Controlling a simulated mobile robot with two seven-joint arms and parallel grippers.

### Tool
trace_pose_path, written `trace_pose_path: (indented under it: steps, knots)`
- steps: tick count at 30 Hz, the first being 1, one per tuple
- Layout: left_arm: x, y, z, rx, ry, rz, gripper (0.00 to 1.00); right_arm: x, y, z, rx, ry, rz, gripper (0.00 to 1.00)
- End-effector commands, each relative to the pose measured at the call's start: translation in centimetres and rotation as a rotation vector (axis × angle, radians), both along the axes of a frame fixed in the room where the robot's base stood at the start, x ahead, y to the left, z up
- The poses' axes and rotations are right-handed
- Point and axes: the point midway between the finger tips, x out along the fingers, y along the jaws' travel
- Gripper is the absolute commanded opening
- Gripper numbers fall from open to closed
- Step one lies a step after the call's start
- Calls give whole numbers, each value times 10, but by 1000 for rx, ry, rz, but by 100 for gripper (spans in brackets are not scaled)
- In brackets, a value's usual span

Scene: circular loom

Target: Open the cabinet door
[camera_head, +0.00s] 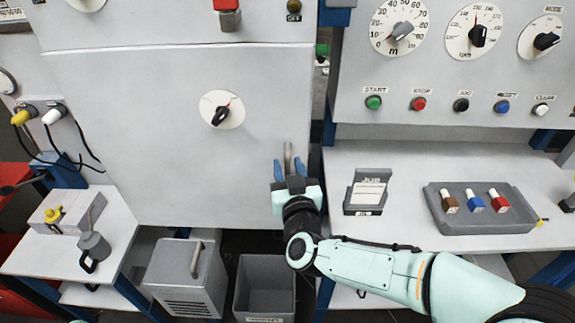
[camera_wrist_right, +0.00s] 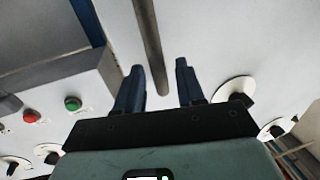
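The cabinet door (camera_head: 150,140) is a large plain grey panel in the head view, and it looks closed. A vertical grey bar handle (camera_head: 288,152) is near its right edge. My right gripper (camera_head: 289,168) is at the handle, with its blue fingers on either side. In the right wrist view, the handle (camera_wrist_right: 148,45) runs between the fingers of the right gripper (camera_wrist_right: 157,78), with a gap visible on both sides. The right gripper is open. It hides the lower part of the handle in the head view. My left gripper is not in view.
A white dial (camera_head: 222,110) sits on the door. A shelf right of the door holds a card stand (camera_head: 367,190) and a grey tray (camera_head: 480,226) below a control panel (camera_head: 455,75). An open bin (camera_head: 265,287) and a lidded box (camera_head: 186,278) stand below; a side table (camera_head: 75,240) is left.

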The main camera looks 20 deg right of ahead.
Motion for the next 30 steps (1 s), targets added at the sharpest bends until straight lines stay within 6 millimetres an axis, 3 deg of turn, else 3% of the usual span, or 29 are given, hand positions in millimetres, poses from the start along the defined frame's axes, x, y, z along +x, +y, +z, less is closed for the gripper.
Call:
trace_pose_path:
  steps: [5,13,14,17,18,30]
  knots:
    - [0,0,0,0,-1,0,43,12,-2,-1,0,1,-2,38]
    - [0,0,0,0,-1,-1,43,14,-2,0,0,1,-1,38]
    - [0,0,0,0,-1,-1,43,14,-2,0,0,1,-1,35]
    - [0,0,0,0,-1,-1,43,14,-2,0,0,1,-1,2]
    - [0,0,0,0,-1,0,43,14,-2,0,0,1,-1,0]
    - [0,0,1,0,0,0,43,13,2,0,-1,0,-4,0]
